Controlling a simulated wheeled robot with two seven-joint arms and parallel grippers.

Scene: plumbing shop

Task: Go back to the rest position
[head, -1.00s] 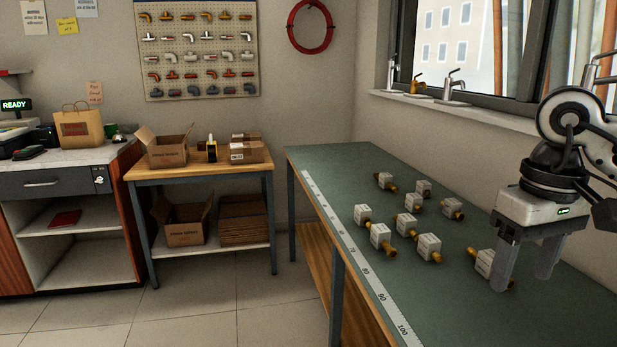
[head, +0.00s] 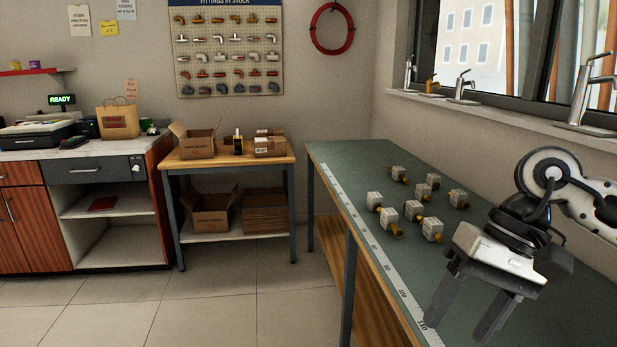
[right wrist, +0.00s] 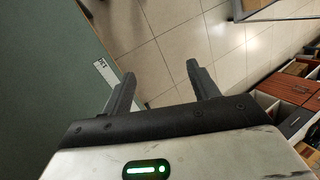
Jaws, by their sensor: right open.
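My right gripper (head: 458,328) is in the lower right of the head view, above the near part of the green bench (head: 335,156). Its jaws are spread and tilted, with nothing between them. In the right wrist view the two fingers of the right gripper (right wrist: 160,74) stand apart, with tiled floor and a piece of the bench edge behind them. My left gripper is not in view.
Several boxed brass fittings (head: 413,210) stand on the bench beyond my right gripper. Taps (head: 462,85) line the window sill at right. A wooden table (head: 230,160) with cartons and a counter (head: 60,154) stand farther left. Tiled floor (head: 220,300) between is clear.

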